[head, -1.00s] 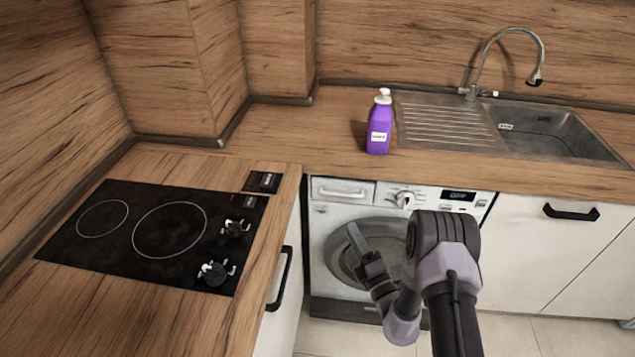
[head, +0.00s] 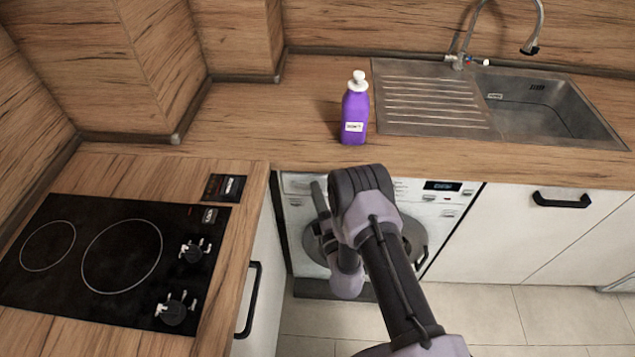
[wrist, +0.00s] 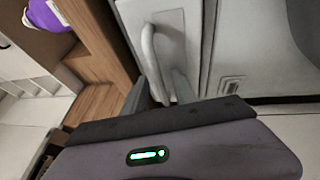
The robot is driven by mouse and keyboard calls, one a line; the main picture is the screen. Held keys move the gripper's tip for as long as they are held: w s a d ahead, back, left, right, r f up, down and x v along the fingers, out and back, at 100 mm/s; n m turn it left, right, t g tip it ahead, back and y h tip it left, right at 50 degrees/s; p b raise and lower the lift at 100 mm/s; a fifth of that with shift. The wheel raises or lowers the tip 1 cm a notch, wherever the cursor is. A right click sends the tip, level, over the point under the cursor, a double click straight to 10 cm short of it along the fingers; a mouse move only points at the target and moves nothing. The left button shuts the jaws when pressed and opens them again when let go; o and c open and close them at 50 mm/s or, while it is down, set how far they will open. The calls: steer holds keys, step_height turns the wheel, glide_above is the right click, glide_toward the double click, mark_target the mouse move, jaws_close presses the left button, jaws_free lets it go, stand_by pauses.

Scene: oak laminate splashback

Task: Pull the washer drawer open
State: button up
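The washer (head: 448,210) is a white front-loader under the counter. In the wrist view the drawer front (wrist: 179,40) is a pale panel with a curved bar handle (wrist: 150,55). The drawer looks closed. My gripper (wrist: 160,92) is open, its two fingers on either side of the handle's near end; I cannot tell whether they touch it. In the head view one finger of my gripper shows in front of the drawer.
A purple bottle (head: 355,112) stands on the wooden counter (head: 255,115) above the washer. A black hob (head: 110,255) is at the left, with a black-handled cabinet (head: 258,285) beside the washer. A sink (head: 540,105) is at the right. Tiled floor (head: 480,315) is clear.

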steer(key=shift+s, duration=0.1)
steer(key=shift+c, duration=0.2)
jaws_close()
steer(key=shift+r, duration=0.1)
stand_by(1.1)
